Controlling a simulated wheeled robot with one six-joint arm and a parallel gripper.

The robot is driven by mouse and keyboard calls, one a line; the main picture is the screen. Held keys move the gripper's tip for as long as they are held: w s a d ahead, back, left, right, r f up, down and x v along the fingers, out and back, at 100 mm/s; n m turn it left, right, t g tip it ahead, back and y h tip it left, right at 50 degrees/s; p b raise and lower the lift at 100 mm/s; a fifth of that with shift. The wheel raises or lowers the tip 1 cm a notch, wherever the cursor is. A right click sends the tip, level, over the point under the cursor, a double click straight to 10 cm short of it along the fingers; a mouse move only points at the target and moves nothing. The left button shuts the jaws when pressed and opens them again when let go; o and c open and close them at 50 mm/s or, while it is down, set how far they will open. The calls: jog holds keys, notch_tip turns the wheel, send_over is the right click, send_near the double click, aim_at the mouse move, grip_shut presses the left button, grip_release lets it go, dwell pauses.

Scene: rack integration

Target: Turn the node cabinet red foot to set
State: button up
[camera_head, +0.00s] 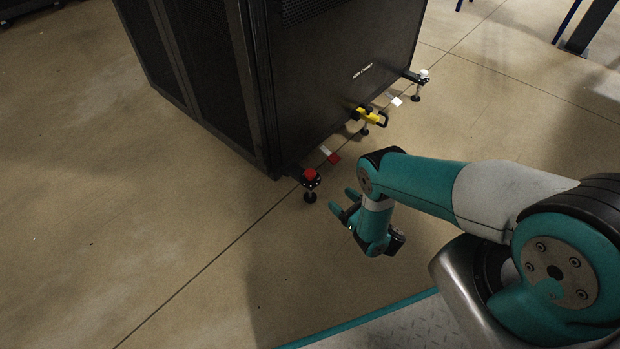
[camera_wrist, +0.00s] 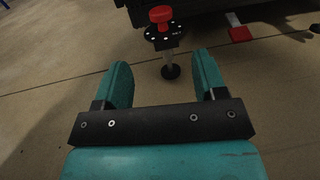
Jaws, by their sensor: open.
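The black node cabinet (camera_head: 340,75) stands on the floor at the upper middle of the head view. Its red foot (camera_head: 310,176) sticks out at the near bottom corner, with a red knob on a dark plate and a round pad below. In the wrist view the red foot (camera_wrist: 161,16) is upright, ahead of my fingers and between their directions. My gripper (camera_head: 342,202) is open and empty, to the right of the red foot and apart from it. Both teal fingers show in the wrist view (camera_wrist: 162,80).
A yellow foot with a handle (camera_head: 371,116) and a white foot (camera_head: 423,76) stand farther along the cabinet's bottom edge. A red-and-white tag (camera_head: 330,155) lies near the red foot, and a white tag (camera_head: 396,101) farther back. The floor left of the red foot is clear.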

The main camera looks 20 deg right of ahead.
aim_at(314, 176)
jog(key=b+x, duration=0.8)
jog(key=f+b+x, duration=0.1)
jog(key=b+x, duration=0.3)
jog(key=b, duration=0.1)
jog(key=shift+w+a, duration=0.15)
jog(key=shift+w, duration=0.25)
jog(key=b, duration=0.1)
jog(key=w+b, duration=0.1)
jog(key=shift+w+a+r+b, duration=0.25)
jog(key=shift+a+r+b, duration=0.1)
jog(key=shift+r+b, duration=0.05)
jog(key=shift+r, duration=0.1)
jog(key=c, duration=0.9)
